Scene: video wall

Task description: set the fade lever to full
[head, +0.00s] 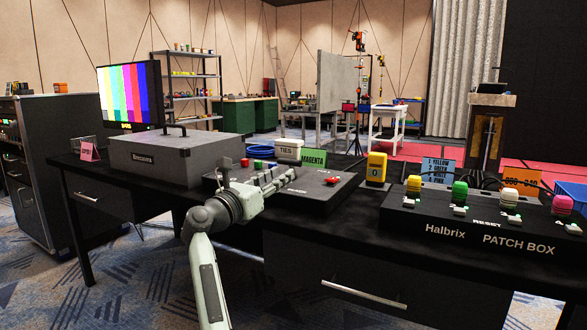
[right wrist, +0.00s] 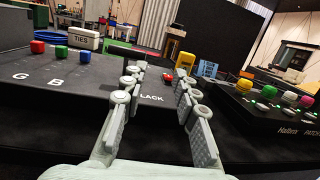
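A low black console (head: 312,198) lies on the dark desk; it also shows in the right wrist view (right wrist: 60,85). In the right wrist view the red knob (right wrist: 168,77) appears between my fingers, beyond the tips, above partly hidden lettering reading "LACK". My right gripper (head: 282,178) is over the console, left of this knob, open and empty; its fingers (right wrist: 161,72) are spread apart. My left gripper is out of view.
Red, green and blue knobs (right wrist: 61,52) line the console's left part. The Halbrix patch box (head: 480,222) with coloured buttons stands to the right. A grey case (head: 175,155) is left.

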